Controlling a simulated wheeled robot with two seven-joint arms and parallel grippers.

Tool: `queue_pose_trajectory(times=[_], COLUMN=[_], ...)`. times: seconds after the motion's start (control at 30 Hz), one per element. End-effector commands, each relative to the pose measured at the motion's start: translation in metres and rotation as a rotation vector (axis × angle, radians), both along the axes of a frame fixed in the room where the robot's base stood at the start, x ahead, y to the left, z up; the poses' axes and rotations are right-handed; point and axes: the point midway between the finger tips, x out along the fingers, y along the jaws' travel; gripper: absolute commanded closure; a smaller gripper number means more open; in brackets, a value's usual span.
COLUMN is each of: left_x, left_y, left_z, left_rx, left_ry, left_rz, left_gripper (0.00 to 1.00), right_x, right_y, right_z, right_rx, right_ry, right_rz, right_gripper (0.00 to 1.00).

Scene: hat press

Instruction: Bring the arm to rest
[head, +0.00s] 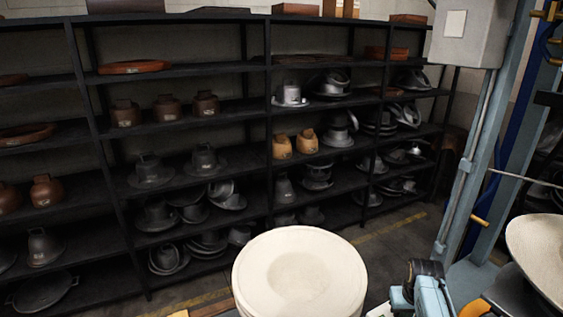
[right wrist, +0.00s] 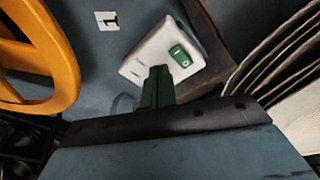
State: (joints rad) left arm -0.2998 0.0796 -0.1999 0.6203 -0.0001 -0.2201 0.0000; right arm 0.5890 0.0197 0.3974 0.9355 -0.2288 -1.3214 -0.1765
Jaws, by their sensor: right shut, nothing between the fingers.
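In the right wrist view my right gripper (right wrist: 157,88) shows as a pair of dark green fingers, closed together with nothing between them. The fingers stand in front of a white switch plate (right wrist: 146,48) with a green button (right wrist: 180,55); I cannot tell whether they touch it. In the head view a white and teal part of my right arm shows at the bottom right, beside the press frame, but its fingertips cannot be made out there. My left gripper is not in view.
A yellow handwheel (right wrist: 60,50) is close on the left of the wrist view, and stacked pale hat brims (right wrist: 290,85) are on the right. A pale round hat stack (head: 300,270) stands in front. A pale hat (head: 540,250) sits at right. Black shelves (head: 190,68) hold metal hat moulds behind.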

Motion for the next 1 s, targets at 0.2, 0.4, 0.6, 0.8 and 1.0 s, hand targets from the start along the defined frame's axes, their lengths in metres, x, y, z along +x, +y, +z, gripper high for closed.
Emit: queue_pose_trajectory(times=[0.2,0.4,0.6,0.8,1.0], left_x=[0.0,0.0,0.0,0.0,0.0], left_y=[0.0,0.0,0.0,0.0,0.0], left_z=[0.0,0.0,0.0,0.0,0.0], left_rx=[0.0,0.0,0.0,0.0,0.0], left_ry=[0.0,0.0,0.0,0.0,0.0], left_rz=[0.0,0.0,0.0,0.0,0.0], left_gripper=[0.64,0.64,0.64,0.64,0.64], right_x=[-0.067,-0.13,-0.198,-0.247,-0.281], right_y=[-0.015,0.007,0.054,0.091,0.116], right_z=[-0.009,0.0,0.022,0.046,0.066], right_rx=[-0.114,-0.159,-0.136,-0.086,-0.039], right_ry=[-0.023,-0.06,-0.096,-0.119,-0.131], right_rz=[0.012,0.082,0.178,0.245,0.286], right_gripper=[1.0,1.0,1.0,1.0,1.0])
